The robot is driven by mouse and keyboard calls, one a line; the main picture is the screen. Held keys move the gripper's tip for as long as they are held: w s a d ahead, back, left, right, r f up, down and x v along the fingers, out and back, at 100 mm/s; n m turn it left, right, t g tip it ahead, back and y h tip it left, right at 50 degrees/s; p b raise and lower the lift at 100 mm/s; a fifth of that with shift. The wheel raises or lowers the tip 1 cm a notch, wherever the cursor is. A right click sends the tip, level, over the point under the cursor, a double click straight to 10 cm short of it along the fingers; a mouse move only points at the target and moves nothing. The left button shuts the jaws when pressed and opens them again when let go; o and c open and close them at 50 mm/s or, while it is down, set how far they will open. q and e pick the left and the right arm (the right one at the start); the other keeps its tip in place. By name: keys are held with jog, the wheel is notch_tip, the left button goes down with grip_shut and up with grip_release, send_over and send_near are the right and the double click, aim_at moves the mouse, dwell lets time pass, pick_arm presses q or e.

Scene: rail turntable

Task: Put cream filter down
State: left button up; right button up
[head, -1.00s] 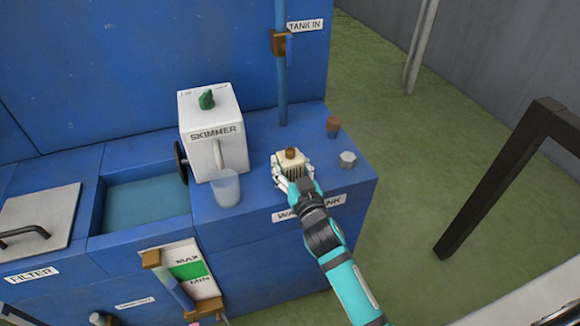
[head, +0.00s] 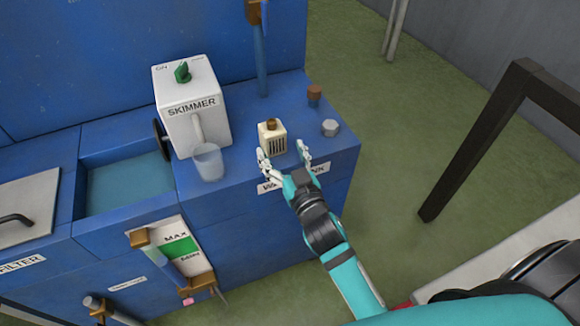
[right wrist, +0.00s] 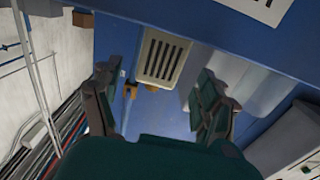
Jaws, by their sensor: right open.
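The cream filter (head: 272,138), a small cream block with dark slots and a brown knob on top, stands upright on the blue tank top (head: 235,187). My right gripper (head: 284,154) is open and empty just in front of it, its fingers spread apart toward the filter. In the right wrist view the slotted face of the filter (right wrist: 162,58) shows beyond and between the open fingers (right wrist: 160,100). My left gripper is not in view.
A white skimmer box (head: 190,105) and a clear cup (head: 208,162) stand left of the filter. A brown cap (head: 314,95) and a grey hex piece (head: 330,128) stand to its right. A dark frame (head: 475,145) rises at the right.

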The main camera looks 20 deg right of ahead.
jog(key=s, duration=0.5)
jog(key=shift+s+d, duration=0.1)
jog(key=shift+s, duration=0.1)
